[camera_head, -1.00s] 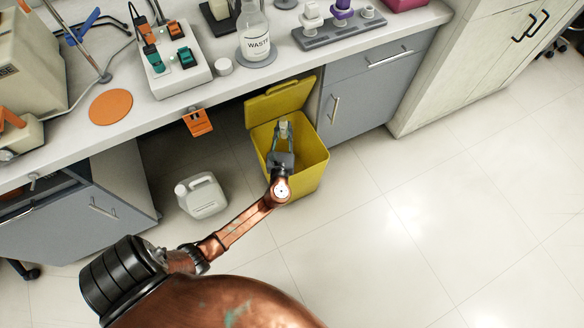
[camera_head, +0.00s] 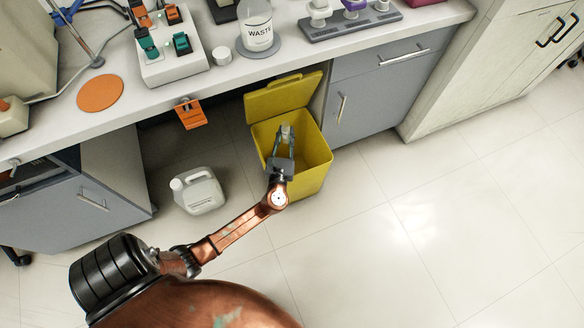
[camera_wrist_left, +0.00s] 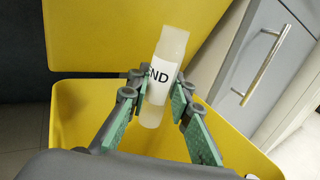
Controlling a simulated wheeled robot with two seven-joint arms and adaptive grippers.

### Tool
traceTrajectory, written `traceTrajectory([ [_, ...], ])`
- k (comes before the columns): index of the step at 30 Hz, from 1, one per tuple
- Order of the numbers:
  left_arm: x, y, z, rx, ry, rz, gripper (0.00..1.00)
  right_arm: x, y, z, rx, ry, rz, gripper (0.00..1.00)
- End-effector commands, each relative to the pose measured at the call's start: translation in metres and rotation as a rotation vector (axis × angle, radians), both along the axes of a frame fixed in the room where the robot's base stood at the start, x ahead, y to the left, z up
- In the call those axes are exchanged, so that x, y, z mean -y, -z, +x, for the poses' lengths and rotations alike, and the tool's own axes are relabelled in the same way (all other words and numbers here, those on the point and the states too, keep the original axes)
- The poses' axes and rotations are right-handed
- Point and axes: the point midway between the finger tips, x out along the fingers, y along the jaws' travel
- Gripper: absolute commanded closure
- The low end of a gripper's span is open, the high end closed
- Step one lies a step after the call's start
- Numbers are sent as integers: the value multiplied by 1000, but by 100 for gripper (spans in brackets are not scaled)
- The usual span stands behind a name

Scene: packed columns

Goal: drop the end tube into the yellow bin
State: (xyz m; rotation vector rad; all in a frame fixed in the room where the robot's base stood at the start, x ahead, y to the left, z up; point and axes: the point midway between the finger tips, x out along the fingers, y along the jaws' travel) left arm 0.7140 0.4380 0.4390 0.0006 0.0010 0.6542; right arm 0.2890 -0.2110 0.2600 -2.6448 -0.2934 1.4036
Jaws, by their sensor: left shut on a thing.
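The end tube (camera_wrist_left: 163,75) is a pale, translucent tube with a white label reading "ND" in the left wrist view. My left gripper (camera_wrist_left: 160,95) is shut on it, with green-padded fingers on either side. In the head view the tube (camera_head: 286,131) shows small between the fingertips of my left gripper (camera_head: 285,138). The yellow bin (camera_head: 312,172) stands on the floor with its lid (camera_head: 283,97) raised at the back. The gripper and tube are over the bin's opening. The bin's inside bottom is hidden. My right gripper is not in view.
The bench (camera_head: 230,76) runs behind the bin and carries a waste bottle (camera_head: 257,30) and a rack (camera_head: 350,24). A white jug (camera_head: 197,192) stands on the floor left of the bin. Grey drawers (camera_head: 375,90) stand right of it. The floor at right is clear.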

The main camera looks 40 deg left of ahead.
Motion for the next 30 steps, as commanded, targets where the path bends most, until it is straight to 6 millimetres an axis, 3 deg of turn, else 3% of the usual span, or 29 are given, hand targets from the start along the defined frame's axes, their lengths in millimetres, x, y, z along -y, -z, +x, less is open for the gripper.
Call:
traceTrajectory([
  [9,0,0,0,0,0,0,61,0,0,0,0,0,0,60],
  [20,3,1,-4,-1,0,-1,60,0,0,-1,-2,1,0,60],
  [30,40,2,-53,-3,0,-2,60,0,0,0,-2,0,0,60],
])
